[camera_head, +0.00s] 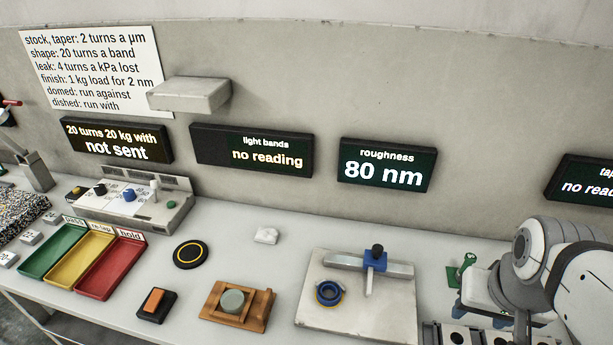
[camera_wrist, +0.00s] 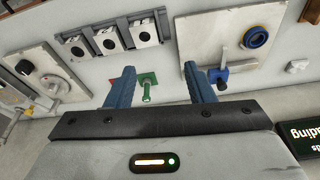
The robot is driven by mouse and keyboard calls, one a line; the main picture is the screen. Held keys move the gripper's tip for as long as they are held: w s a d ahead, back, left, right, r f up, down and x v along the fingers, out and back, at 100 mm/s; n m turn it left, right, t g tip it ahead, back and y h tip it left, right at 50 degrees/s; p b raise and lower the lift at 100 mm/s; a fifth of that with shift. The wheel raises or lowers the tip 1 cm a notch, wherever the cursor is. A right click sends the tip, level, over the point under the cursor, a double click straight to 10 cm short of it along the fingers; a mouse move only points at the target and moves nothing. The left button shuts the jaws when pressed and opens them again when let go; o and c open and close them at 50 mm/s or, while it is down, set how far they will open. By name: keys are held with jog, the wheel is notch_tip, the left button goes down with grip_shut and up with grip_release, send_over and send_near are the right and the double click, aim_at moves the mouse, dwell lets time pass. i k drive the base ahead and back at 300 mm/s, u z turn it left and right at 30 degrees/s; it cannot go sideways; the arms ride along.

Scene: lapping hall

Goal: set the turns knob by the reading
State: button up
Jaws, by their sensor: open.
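The control panel (camera_head: 135,207) stands at the left back of the bench in the head view. It carries a black knob (camera_head: 100,190), a blue knob (camera_head: 129,195), a pale upright lever (camera_head: 154,190) and a green button (camera_head: 171,204). Its knob labels are too small to read. The display (camera_head: 117,141) above reads "20 turns 20 kg with, not sent". The roughness display (camera_head: 387,166) reads 80 nm; the light bands display (camera_head: 252,150) reads "no reading". My gripper (camera_wrist: 160,78) is open and empty at the bench's right, far from the panel.
A green upright piece (camera_wrist: 147,88) shows between my fingers, apparently beyond them. A plate with a blue ring (camera_head: 330,292) and blue-clamped gauge (camera_head: 375,258) lies left of my arm. Green, yellow and red trays (camera_head: 110,268) sit before the panel. The wall sign (camera_head: 92,68) lists rules.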

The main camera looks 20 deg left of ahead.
aim_at(101, 190)
jog(key=u, duration=0.15)
jog(key=k, duration=1)
jog(key=u, duration=1.5)
jog(key=i, duration=1.05)
jog(key=u, duration=0.05)
